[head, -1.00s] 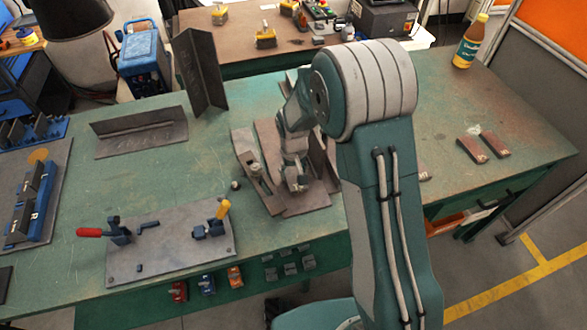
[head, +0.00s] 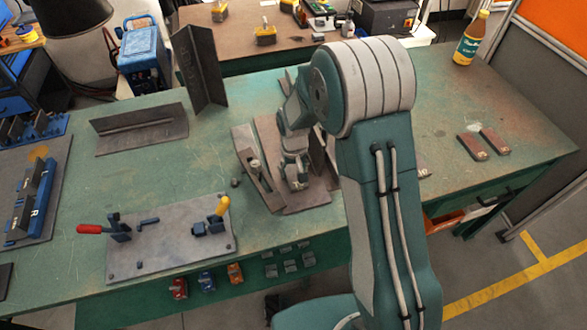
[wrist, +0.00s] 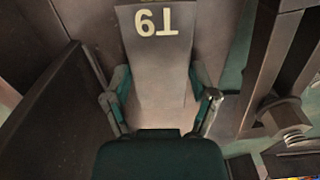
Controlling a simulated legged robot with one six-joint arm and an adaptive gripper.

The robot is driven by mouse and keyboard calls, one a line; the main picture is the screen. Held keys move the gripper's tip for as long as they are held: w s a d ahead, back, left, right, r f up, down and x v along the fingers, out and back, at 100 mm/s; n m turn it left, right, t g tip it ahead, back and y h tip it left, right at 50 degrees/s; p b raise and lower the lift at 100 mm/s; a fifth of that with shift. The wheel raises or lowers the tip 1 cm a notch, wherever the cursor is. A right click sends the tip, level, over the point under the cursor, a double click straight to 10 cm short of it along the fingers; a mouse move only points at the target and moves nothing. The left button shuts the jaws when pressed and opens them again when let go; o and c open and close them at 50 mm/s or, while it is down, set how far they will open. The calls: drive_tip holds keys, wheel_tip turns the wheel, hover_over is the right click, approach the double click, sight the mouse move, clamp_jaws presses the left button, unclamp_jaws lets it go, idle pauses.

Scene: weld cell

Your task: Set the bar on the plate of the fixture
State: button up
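The fixture (head: 185,265) is a grey base at the front left, with a red-handled clamp (head: 90,229) and a yellow-handled clamp (head: 222,207). My gripper (head: 295,186) is low over a group of dark steel pieces at the middle of the bench. In the wrist view a dark bar (wrist: 160,62) with a white marking at its far end lies between the fingers of my gripper (wrist: 160,82). The fingers are spread on both sides of it and look open. Finger contact is hard to see.
Angle pieces (head: 141,129) and a tall upright one (head: 198,66) stand at the back left. A steel piece with a bolt (wrist: 285,113) is close to the right finger. Bench space behind the fixture is clear.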

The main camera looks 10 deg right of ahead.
drive_tip(key=shift+o, duration=0.5)
wheel_tip(320, 180, up, 12)
idle(0.4)
idle(0.3)
